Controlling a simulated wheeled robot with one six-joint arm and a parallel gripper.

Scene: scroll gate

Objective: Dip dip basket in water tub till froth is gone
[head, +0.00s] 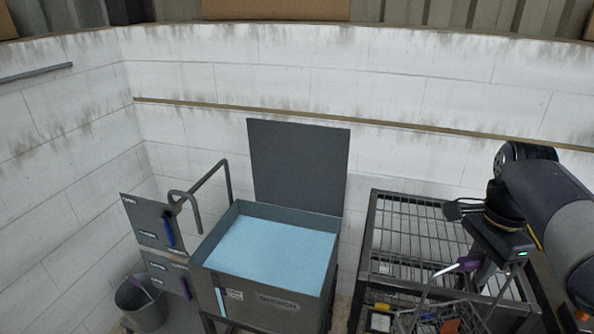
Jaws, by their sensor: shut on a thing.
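The water tub (312,300) is a grey box in the middle of the head view, full to near its rim with plain pale blue liquid (272,256). No separate froth can be made out on it. Its flat dark lid (299,165) stands upright behind it. The dip basket (436,317) is a wire basket at the bottom right, cut off by the frame edge, with several small coloured things in it. My gripper (474,266) is shut on the purple grip of its handle. The basket is to the right of the tub, in front of the rack; whether it rests on anything is unclear.
A black-framed wire rack (420,232) stands right of the tub. A bent grey pipe (207,183), panels with hanging tools (146,222) and a grey bucket (143,309) are on the left. A pale block wall closes the back. The space above the tub is clear.

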